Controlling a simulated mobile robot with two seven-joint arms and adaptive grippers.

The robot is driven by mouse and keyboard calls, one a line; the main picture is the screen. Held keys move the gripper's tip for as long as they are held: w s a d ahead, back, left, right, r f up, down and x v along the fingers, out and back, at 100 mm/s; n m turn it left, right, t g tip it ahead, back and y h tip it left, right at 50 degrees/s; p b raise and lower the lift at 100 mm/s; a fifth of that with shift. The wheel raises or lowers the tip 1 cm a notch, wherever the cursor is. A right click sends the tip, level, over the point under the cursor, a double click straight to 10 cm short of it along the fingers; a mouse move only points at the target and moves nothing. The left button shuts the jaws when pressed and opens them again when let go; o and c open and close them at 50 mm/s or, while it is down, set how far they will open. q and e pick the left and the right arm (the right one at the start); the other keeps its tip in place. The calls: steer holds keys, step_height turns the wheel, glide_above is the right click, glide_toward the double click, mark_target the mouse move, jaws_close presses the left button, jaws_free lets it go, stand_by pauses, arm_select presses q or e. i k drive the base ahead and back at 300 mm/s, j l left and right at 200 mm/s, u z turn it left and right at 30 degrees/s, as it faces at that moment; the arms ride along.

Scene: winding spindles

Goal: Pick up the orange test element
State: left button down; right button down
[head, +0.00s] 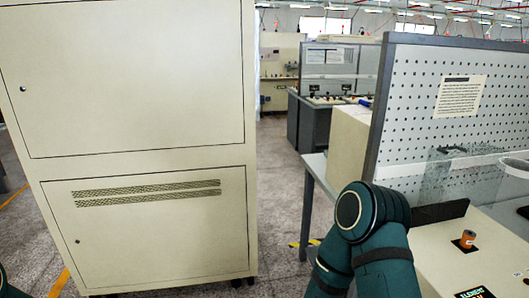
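The orange test element (467,239) is a small orange cylinder standing upright on a small dark base on the cream work surface (440,262) at the lower right of the head view. My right arm rises from the bottom to the left of it, in front of the table edge, apart from the element in the picture. Neither of my grippers shows in the view. Only a sliver of my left arm shows at the lower left edge.
A large cream cabinet (150,130) fills the left side. A perforated panel (430,90) with a posted sheet stands behind the work surface. A clear box-like guard (450,178) stands behind the element. An aisle of free floor (280,190) runs between cabinet and bench.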

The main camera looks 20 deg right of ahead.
mark_target(467, 239)
steer(key=i+z, duration=0.35)
steer(key=z, duration=0.15)
steer(key=i+j+z, duration=0.15)
steer(key=i+z, duration=0.15)
steer(key=z, duration=0.2)
steer(key=i+j+z, duration=0.25)
steer(key=z, duration=0.2)
steer(key=i+j+z, duration=0.3)
steer(key=z, duration=0.2)
steer(key=i+j+z, duration=0.15)
steer(key=j+z, duration=0.35)
steer(key=i+j+z, duration=0.1)
steer(key=j+z, duration=0.8)
steer(key=j, duration=0.3)
steer(key=j+z, duration=0.35)
steer(key=j, duration=0.35)
